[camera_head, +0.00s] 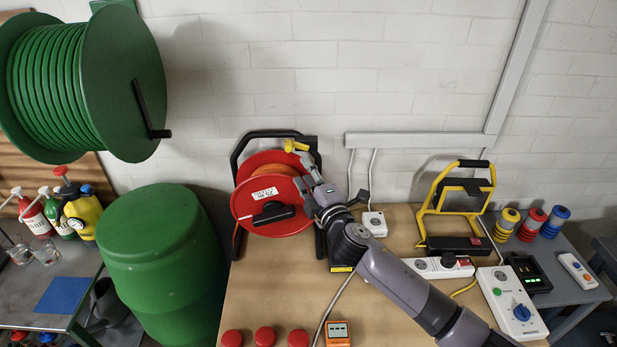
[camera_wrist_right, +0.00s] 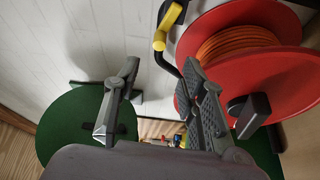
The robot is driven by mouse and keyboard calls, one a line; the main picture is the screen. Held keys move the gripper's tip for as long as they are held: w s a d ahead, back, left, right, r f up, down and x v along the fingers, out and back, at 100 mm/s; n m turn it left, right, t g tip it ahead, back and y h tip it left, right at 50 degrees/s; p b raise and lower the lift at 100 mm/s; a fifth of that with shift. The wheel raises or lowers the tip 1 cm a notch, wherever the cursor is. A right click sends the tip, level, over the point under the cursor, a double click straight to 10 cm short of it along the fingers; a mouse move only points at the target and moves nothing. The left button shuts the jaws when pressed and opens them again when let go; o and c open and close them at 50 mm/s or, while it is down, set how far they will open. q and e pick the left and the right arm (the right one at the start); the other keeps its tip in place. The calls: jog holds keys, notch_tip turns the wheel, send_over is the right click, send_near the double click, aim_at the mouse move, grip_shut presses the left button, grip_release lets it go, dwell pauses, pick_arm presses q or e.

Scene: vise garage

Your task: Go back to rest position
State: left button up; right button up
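My right gripper (camera_head: 308,190) is in front of the red cable reel (camera_head: 262,212), at its right side. In the right wrist view the two fingers of this gripper (camera_wrist_right: 165,105) stand apart with nothing between them. The cable reel, with its orange cable, fills the right of that view (camera_wrist_right: 250,75). One finger overlaps the reel's edge in the picture; I cannot tell whether they touch. The reel's yellow-gripped part (camera_head: 297,146) is just above the gripper. My right arm reaches in from the lower right. My left gripper is not in view.
The wooden bench (camera_head: 385,300) holds a yellow-framed work lamp (camera_head: 435,200), a power strip (camera_head: 425,267), a white switch box (camera_head: 511,300), an orange device (camera_head: 337,333) and several red round things. A green barrel (camera_head: 165,260) and green hose reel (camera_head: 125,85) are at left.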

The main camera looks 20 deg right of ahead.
jog(key=shift+s, duration=0.5)
